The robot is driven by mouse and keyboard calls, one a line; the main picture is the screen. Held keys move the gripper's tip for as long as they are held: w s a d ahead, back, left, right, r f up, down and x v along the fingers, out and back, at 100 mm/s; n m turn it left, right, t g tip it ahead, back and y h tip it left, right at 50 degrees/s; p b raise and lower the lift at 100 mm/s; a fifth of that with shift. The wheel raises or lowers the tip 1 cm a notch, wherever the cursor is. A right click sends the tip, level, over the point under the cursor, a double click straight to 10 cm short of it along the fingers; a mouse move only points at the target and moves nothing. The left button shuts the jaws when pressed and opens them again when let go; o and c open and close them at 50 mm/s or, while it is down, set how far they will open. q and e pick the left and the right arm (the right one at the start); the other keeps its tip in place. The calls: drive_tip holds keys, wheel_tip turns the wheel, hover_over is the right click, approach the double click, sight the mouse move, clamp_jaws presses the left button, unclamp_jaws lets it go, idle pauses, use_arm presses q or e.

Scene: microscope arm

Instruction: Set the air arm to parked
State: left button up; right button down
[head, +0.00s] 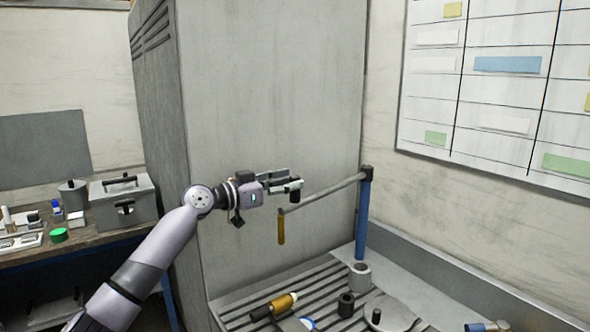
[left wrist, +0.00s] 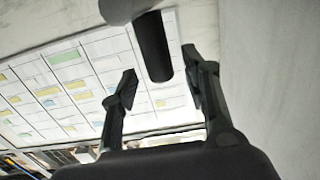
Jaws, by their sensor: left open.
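The air arm is a blue upright post (head: 363,215) with a grey bar (head: 325,192) reaching left from its top. A brown-orange handle (head: 281,228) hangs from the bar's free end. My left gripper (head: 294,185) is open, just above that free end, in front of the tall grey cabinet. In the left wrist view, a dark cylinder (left wrist: 152,46) with a paler rounded piece (left wrist: 122,9) lies between the open fingers (left wrist: 160,82) in the picture, with gaps on both sides. I cannot tell whether it is truly between them. My right gripper is not in view.
Below the arm is a slatted grey bench (head: 240,318) with a yellow-and-black cylinder (head: 274,306), a grey ring (head: 360,274) and a small black cylinder (head: 346,304). The tall cabinet (head: 270,90) stands behind. A side bench (head: 85,240) at left holds a grey box (head: 122,203).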

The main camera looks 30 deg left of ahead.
use_arm(q)
drive_tip(key=shift+p+x, duration=0.4)
drive_tip(key=shift+x, duration=0.95)
drive_tip(key=shift+c, duration=0.3)
clamp_jaws()
